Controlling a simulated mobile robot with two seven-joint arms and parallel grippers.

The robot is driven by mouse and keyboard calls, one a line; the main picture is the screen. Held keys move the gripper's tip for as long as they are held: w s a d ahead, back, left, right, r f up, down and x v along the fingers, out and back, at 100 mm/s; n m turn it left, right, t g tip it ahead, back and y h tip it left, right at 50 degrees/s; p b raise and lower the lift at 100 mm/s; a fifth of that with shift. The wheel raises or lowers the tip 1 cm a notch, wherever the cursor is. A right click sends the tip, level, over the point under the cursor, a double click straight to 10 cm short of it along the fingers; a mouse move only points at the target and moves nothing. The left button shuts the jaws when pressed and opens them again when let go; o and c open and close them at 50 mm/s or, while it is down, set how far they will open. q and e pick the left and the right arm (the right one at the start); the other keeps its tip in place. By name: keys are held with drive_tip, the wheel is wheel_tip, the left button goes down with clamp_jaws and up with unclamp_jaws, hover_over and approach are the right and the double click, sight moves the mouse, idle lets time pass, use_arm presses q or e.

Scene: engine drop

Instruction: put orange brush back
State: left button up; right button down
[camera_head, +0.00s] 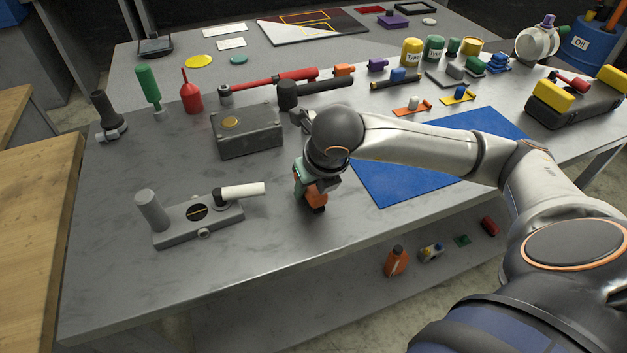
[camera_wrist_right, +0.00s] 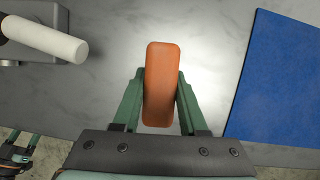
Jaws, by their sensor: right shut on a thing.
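The orange brush (camera_head: 316,196) is a block with rounded ends. In the right wrist view the brush (camera_wrist_right: 162,85) lies lengthwise between the two green fingers. My right gripper (camera_head: 307,188) is shut on it, pointing down at the grey tabletop left of the blue mat. I cannot tell whether the brush touches the table. In the right wrist view my right gripper (camera_wrist_right: 161,95) holds it at its sides. A green and dark part at the lower left of that view looks like my left gripper (camera_wrist_right: 14,153), mostly cut off.
A grey device with a white handle (camera_head: 242,190) stands to the left. A grey metal box (camera_head: 255,143) is behind it. The blue mat (camera_head: 400,185) lies right, partly under my arm. Several bottles, cans and tools crowd the back. The table front between device and mat is clear.

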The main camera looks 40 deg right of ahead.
drive_tip(key=shift+s+a, duration=0.1)
drive_tip(key=shift+f+b, duration=0.3)
drive_tip(key=shift+b, duration=0.05)
drive_tip(key=shift+c, duration=2.2)
unclamp_jaws()
drive_tip(key=shift+r, duration=0.1)
drive_tip(key=shift+r+p, duration=0.1)
drive_tip(key=shift+p, duration=0.25)
drive_tip(key=v, duration=1.2)
drive_tip(key=shift+a+r, duration=0.2)
drive_tip(key=shift+a, duration=0.1)
